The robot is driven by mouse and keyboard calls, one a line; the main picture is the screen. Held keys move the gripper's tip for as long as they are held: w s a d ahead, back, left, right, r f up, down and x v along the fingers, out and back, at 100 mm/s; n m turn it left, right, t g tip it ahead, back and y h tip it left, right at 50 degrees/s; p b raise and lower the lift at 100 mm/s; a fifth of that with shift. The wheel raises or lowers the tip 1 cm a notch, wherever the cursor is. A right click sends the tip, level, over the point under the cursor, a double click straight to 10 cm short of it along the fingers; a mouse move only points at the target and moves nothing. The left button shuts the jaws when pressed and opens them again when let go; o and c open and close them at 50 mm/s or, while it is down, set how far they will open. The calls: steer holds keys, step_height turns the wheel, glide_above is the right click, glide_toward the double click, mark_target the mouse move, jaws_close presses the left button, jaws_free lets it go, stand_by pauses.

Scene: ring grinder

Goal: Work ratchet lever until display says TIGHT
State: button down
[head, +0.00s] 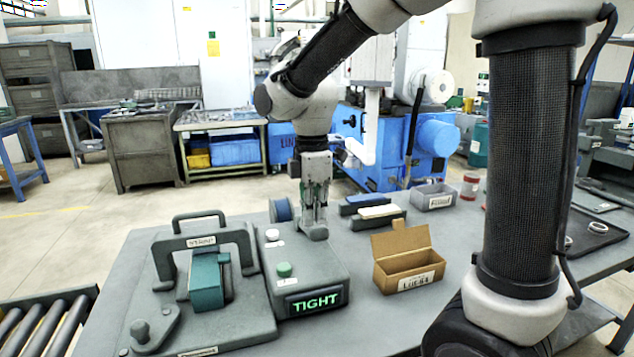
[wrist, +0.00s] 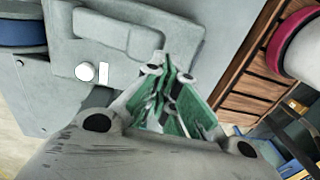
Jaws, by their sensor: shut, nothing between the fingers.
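The display (head: 314,301) on the front of the grey control box (head: 330,262) reads TIGHT in green letters. A grey rounded lever-like part (head: 316,234) sits at the back right of the box top, by my fingertips. A raised grey lever-like piece (wrist: 115,32) also shows in the wrist view, beyond the fingers. My gripper (head: 314,222) is shut and empty, pointing down over this part; I cannot tell whether it touches. The fingers (wrist: 160,78) are together in the wrist view. Left of the box stands a clamp fixture (head: 215,318) with a teal block (head: 207,282) under its grey bridge.
The box carries a green button (head: 284,270) and a white button (head: 272,235). A cardboard bin (head: 408,270) stands to the right. Behind it are a blue-and-white block stack (head: 375,213), a grey bin (head: 433,197) and a red jar (head: 470,186). A blue spool (head: 281,210) is behind the box.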

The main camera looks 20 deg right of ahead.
step_height(320, 180, up, 8)
steer(key=shift+w+r, duration=0.1)
stand_by(2.2)
steer(key=s+d+f+m+t, duration=0.1)
steer(key=s+d+m+t, duration=0.4)
steer(key=s+d+m, duration=1.1)
steer(key=shift+s+d+f+m, duration=0.3)
steer(key=shift+d+m, duration=0.3)
steer(key=shift+m, duration=0.4)
